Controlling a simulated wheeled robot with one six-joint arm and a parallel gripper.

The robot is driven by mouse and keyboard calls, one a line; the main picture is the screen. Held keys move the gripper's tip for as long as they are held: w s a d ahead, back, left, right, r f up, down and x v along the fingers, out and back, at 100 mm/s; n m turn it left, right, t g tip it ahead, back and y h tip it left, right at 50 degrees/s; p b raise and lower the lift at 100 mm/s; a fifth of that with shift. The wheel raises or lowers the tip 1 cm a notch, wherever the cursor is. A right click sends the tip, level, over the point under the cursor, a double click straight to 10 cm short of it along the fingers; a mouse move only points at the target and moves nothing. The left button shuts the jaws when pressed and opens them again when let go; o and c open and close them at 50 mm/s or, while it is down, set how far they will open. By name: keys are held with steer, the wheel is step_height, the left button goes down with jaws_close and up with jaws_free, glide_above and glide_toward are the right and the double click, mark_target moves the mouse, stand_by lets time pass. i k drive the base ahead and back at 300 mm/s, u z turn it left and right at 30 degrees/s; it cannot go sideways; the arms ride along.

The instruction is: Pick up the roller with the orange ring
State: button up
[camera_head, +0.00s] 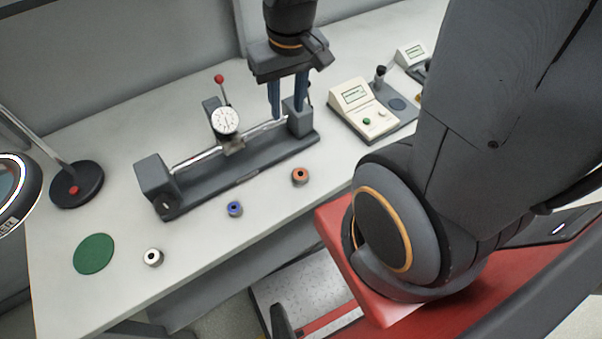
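The roller with the orange ring (300,176) is a small short cylinder with a dark centre, standing on the pale bench in front of the right part of the dial gauge fixture. My gripper (287,112) points down with its two blue fingers apart. Nothing shows held between them. In the picture it is above and slightly left of the orange roller, apart from it, and overlaps the right end of the fixture. Its height above the fixture is hard to tell.
The fixture (240,172) with its dial gauge (226,121) lies behind the rollers. A cream instrument (358,105) stands to the right. A green disc (94,253) and a dark round stand base (77,186) are at left. Bare bench surrounds the orange roller.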

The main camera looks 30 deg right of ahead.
mark_target(300, 175)
steer(key=u, duration=0.45)
steer(key=k, duration=1.05)
steer(key=u, duration=0.3)
